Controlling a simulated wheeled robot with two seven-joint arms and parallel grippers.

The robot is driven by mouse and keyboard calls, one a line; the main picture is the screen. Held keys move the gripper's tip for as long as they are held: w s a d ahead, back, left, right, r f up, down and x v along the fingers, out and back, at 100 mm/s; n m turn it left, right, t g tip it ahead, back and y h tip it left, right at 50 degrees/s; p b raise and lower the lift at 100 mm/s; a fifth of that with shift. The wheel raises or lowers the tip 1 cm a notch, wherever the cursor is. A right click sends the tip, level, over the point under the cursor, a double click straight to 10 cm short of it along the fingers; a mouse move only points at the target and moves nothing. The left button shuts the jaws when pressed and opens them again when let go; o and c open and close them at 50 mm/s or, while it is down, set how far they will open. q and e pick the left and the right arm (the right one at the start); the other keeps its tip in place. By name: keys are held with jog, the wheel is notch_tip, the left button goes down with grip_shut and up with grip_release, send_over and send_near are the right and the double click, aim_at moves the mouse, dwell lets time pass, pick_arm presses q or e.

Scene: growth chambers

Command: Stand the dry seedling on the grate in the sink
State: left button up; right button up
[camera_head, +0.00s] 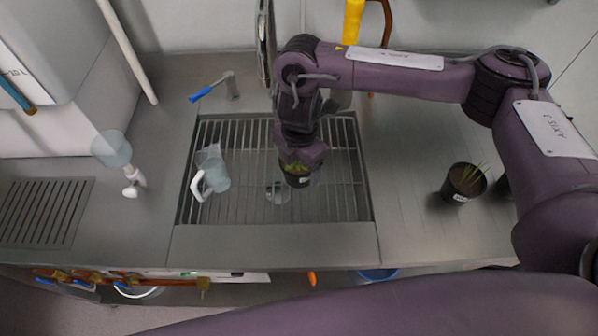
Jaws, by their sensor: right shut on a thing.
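My right gripper (303,158) is over the middle of the sink, pointing down. It is shut on a small dark pot with a green seedling (297,180); the gripper hides part of the plant. The pot looks upright. I cannot tell whether its base touches the grate. The grate (240,205) is a set of metal bars across the sink. A second dark pot with a green and yellowish seedling (464,183) stands on the steel counter to the right of the sink. My left gripper is not in view.
A clear funnel-like vessel (112,149) is on the left counter beside a ribbed drainboard (45,212). The grate's right part is free.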

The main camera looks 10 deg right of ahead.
aim_at(299, 173)
jog(key=shift+f+b, duration=0.3)
jog(key=shift+f, duration=1.6)
jog(key=shift+f, duration=0.15)
jog(key=o, duration=1.1)
notch_tip(299, 173, up, 12)
jog(key=shift+r, duration=0.15)
